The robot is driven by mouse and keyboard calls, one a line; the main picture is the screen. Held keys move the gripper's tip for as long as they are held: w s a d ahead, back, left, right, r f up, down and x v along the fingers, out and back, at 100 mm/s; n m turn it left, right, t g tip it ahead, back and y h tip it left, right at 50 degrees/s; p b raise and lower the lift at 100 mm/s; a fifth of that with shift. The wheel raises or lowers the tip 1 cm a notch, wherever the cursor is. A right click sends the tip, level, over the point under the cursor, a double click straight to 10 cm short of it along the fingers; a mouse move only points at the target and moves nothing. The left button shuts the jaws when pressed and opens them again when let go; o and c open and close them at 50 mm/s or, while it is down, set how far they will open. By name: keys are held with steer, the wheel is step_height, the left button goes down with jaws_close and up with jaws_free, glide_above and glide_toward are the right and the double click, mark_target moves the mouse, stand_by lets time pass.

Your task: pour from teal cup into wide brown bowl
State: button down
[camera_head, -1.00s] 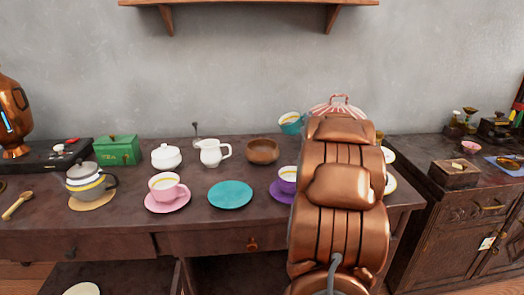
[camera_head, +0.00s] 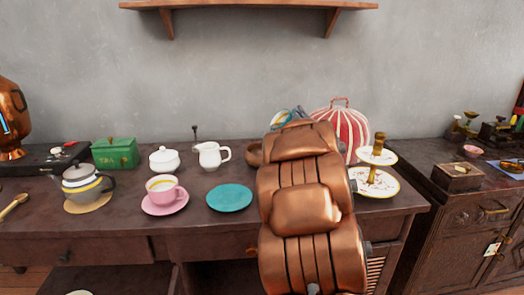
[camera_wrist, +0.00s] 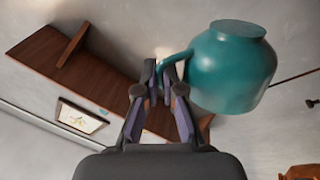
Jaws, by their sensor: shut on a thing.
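The teal cup (camera_wrist: 232,68) hangs in the wrist view with its handle between my fingertips. My gripper (camera_wrist: 160,75) is shut on that handle. In the head view, only part of the teal cup (camera_head: 284,118) shows above my arm, with a pale, yellow-edged inside; its exact tilt is hard to tell. The wide brown bowl (camera_head: 254,155) stands on the table just left of my arm, which hides most of it. The cup shows above and slightly right of the bowl's visible part. I see no liquid flowing.
A white jug (camera_head: 212,155), a teal saucer (camera_head: 229,198) and a pink cup (camera_head: 163,188) stand left of my arm. A red-striped dome (camera_head: 350,128) and a tiered plate stand (camera_head: 376,184) stand to its right. A wall shelf (camera_head: 250,4) is above.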

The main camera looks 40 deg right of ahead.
mark_target(288, 117)
steer(key=shift+w+a+r+n+b, duration=0.2)
steer(key=shift+a+n+b, duration=0.15)
steer(key=shift+n, duration=0.25)
steer(key=shift+w+a+f+n+t+b, duration=0.15)
steer(key=shift+a+n+t+b, duration=0.2)
steer(key=shift+n+b, duration=0.35)
steer(key=shift+w+a+r+n+t+y+b, duration=0.2)
steer(key=shift+a+r+n+t+b, duration=0.15)
steer(key=shift+n, duration=0.4)
steer(key=shift+w+a+r+n+t+y+b, duration=0.15)
steer(key=shift+a+r+n+t+b, duration=0.15)
steer(key=shift+n+b, duration=0.3)
steer(key=shift+w+a+r+n+t+y+b, duration=0.1)
steer(key=shift+w+a+r+n+t+b, duration=0.2)
steer(key=shift+n, duration=0.55)
stand_by(0.6)
steer(key=shift+a, duration=0.15)
